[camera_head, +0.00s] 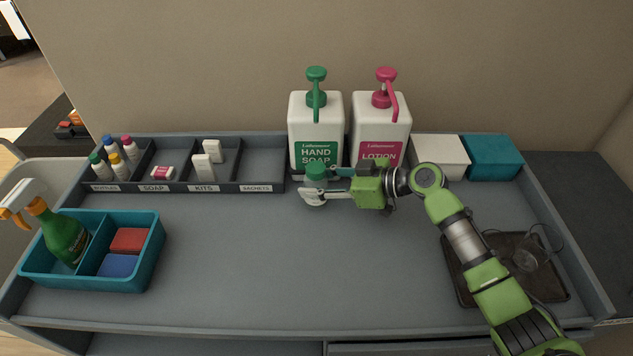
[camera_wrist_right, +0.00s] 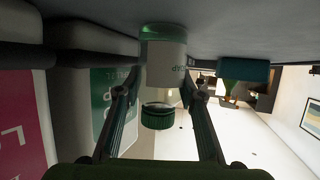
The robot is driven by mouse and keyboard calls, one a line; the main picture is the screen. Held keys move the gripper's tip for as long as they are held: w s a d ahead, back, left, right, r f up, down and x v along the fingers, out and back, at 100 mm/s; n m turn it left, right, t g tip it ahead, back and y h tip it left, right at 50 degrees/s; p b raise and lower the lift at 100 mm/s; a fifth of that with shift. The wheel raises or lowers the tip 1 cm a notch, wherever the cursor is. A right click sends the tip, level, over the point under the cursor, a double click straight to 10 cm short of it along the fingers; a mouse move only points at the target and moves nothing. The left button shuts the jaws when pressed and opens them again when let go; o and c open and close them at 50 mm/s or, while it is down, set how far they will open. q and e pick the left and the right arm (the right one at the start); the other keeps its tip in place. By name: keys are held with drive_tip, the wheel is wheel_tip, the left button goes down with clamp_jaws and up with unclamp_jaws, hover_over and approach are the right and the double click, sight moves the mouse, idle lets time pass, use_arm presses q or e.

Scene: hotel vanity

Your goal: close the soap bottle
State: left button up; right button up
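A small white soap bottle with a green band and the letters "SOAP" (camera_wrist_right: 167,62) shows upside down in the right wrist view. A ridged green cap (camera_wrist_right: 158,117) is at its neck end. I cannot tell how firmly the cap sits. In the head view the green cap (camera_head: 316,171) is in front of the large hand soap bottle, and the small bottle's body is mostly hidden. My right gripper (camera_head: 322,184) reaches in from the right. Its fingertips (camera_wrist_right: 161,82) lie along both sides of the small bottle's body and appear closed on it. My left gripper is out of view.
The large hand soap pump bottle (camera_head: 302,128) and lotion pump bottle (camera_head: 396,123) stand close behind my right gripper. A divided tray (camera_head: 268,158) is at the left back, a teal caddy (camera_head: 148,268) at the front left, and a dark tray (camera_head: 465,290) at right. The middle counter is clear.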

drive_tip(key=o, duration=0.3)
drive_tip(key=shift+r, duration=0.1)
drive_tip(key=shift+r+p, duration=0.2)
drive_tip(key=shift+p, duration=0.2)
drive_tip(key=shift+b+v, duration=2)
drive_tip(key=shift+v, duration=4.05)
drive_tip(key=shift+s+a+f, duration=0.1)
drive_tip(key=shift+s+f, duration=0.05)
drive_tip(key=shift+s, duration=0.05)
